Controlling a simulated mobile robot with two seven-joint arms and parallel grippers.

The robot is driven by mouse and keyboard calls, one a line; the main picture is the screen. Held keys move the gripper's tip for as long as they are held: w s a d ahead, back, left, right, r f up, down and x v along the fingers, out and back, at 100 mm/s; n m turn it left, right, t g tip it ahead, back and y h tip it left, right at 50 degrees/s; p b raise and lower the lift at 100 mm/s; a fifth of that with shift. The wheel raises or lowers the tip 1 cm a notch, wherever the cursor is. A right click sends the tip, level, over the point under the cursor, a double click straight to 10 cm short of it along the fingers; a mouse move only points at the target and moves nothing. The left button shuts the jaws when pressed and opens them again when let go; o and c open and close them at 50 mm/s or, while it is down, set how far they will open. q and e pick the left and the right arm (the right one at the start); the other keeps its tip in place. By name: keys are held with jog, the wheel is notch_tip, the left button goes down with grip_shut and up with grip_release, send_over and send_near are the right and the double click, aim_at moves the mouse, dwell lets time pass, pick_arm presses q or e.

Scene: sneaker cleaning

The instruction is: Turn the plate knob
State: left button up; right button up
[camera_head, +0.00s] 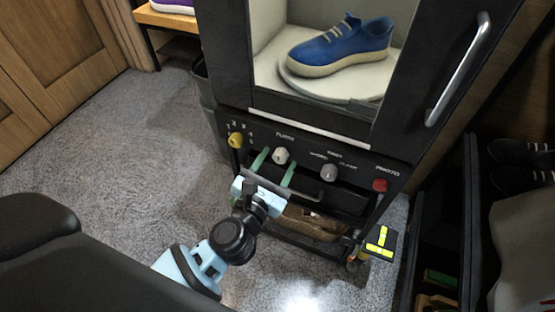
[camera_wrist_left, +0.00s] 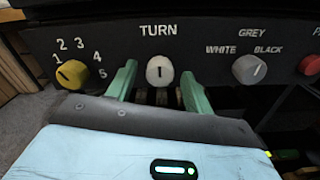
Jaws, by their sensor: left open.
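The white knob (camera_head: 281,156) sits on the black front panel of the cabinet, under a label that reads TURN in the left wrist view, where the knob (camera_wrist_left: 160,70) has a dark upright mark. My left gripper (camera_head: 274,164) is open in front of the panel. In the left wrist view its two green fingers (camera_wrist_left: 160,82) stand on either side of the white knob, with gaps to both sides. Whether the fingertips reach the panel is hard to tell. Inside the cabinet a blue sneaker (camera_head: 343,45) rests on a round pale plate (camera_head: 300,88). My right gripper is not in view.
A yellow knob (camera_head: 236,140) with numbers is to the left. A grey knob (camera_head: 328,172) and a red knob (camera_head: 380,185) are to the right. A black pedal with yellow marks (camera_head: 380,241) sticks out at lower right. Dark shelves with shoes stand at far right.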

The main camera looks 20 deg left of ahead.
pick_arm(q)
jog(key=shift+w, duration=0.45)
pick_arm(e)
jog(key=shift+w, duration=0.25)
pick_arm(q)
jog(key=c, duration=1)
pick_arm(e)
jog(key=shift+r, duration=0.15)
